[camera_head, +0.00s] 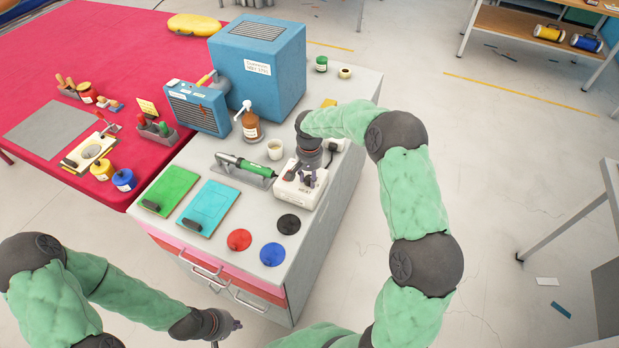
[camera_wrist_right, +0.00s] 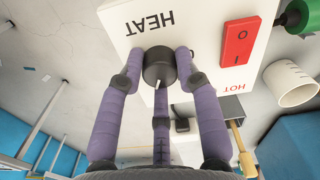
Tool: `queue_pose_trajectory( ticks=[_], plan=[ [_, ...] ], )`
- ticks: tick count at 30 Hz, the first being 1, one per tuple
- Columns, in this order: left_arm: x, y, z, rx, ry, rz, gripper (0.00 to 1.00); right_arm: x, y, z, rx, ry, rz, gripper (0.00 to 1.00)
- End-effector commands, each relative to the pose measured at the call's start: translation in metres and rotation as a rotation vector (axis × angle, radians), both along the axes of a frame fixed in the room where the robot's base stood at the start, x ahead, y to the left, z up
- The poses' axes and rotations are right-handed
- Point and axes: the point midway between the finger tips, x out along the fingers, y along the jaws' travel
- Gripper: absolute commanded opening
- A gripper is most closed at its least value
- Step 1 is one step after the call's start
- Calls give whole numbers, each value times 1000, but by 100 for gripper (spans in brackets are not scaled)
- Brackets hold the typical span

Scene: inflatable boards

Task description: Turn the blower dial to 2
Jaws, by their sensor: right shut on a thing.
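The white control box (camera_head: 299,186) stands on the grey cabinet top; it fills the upper part of the right wrist view (camera_wrist_right: 205,30). It carries a black round dial (camera_wrist_right: 160,66) with a white mark, beside the word HEAT. A red rocker switch marked I and O sits next to it, near the word HOT. My right gripper (camera_head: 308,178) is shut on the dial, its purple fingers around the knob. No number scale is readable. My left gripper (camera_head: 236,324) is low in front of the cabinet, away from the box; its finger opening is unclear.
A green-handled tool (camera_head: 243,166) lies on a grey stand left of the box. A cream cup (camera_head: 275,149), an amber bottle (camera_head: 250,122) and a blue machine (camera_head: 257,60) stand behind. Red, blue and black discs lie in front. A red-topped table (camera_head: 55,125) adjoins on the left.

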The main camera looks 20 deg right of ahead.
Motion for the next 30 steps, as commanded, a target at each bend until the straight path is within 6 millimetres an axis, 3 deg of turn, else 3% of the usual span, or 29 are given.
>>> queue_pose_trajectory(
  ticks=[19, 20, 22, 30],
  plan=[
    [0, 0, -1, 0, 0, 0, 0, 0, 0, 0, 0, -1, -54, 2],
    [0, 0, -1, 0, 0, 0, 0, 0, 0, 0, 0, -1, -54, 37],
    [0, 0, -1, 0, 0, 0, 0, 0, 0, 0, 0, -1, -54, 57],
    [0, 0, -2, 0, 0, 0, 0, 0, 0, 0, -1, -1, -54, 58]
  ],
)
